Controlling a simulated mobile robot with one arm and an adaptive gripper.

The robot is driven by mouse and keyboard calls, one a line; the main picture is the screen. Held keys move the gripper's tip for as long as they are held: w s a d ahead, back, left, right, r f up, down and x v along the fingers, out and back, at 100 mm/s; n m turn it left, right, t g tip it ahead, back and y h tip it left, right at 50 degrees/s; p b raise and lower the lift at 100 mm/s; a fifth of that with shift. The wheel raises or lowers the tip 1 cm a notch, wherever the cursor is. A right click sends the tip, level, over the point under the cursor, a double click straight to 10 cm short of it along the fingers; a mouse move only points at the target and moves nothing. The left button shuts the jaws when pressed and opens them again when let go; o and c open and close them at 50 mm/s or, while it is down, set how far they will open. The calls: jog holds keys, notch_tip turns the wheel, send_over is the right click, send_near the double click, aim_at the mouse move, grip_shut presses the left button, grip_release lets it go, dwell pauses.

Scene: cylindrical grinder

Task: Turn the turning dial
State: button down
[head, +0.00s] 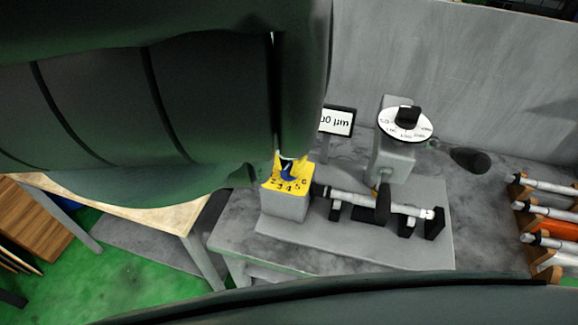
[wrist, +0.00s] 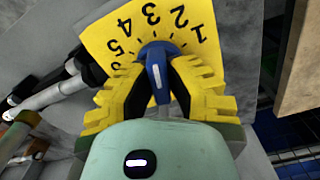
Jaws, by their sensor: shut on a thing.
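The turning dial is a blue knob (wrist: 155,74) on a yellow plate (wrist: 108,22) marked with black numbers. In the wrist view 1 to 5 can be read around it, and the knob's long axis runs roughly toward the 3. My gripper (wrist: 157,84) has yellow ribbed fingers, one on each side of the knob, shut on it. In the head view the knob (head: 288,173) shows on the sloped yellow face (head: 287,184) of a grey block. There my arm hides most of my gripper.
Right of the dial, a metal shaft (head: 350,197) lies on the grinder's grey bed (head: 400,255). Behind stand a small display (head: 337,121) and a grey post with a white round scale (head: 390,125). A rack of shafts (head: 550,238) is at the far right. A wooden table (head: 150,216) is at left.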

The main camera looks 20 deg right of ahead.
aim_at(289, 165)
dwell(0.3)
jog(key=c, duration=0.9)
grip_release()
jog(key=shift+c, duration=0.2)
jog(key=shift+r, duration=3.75)
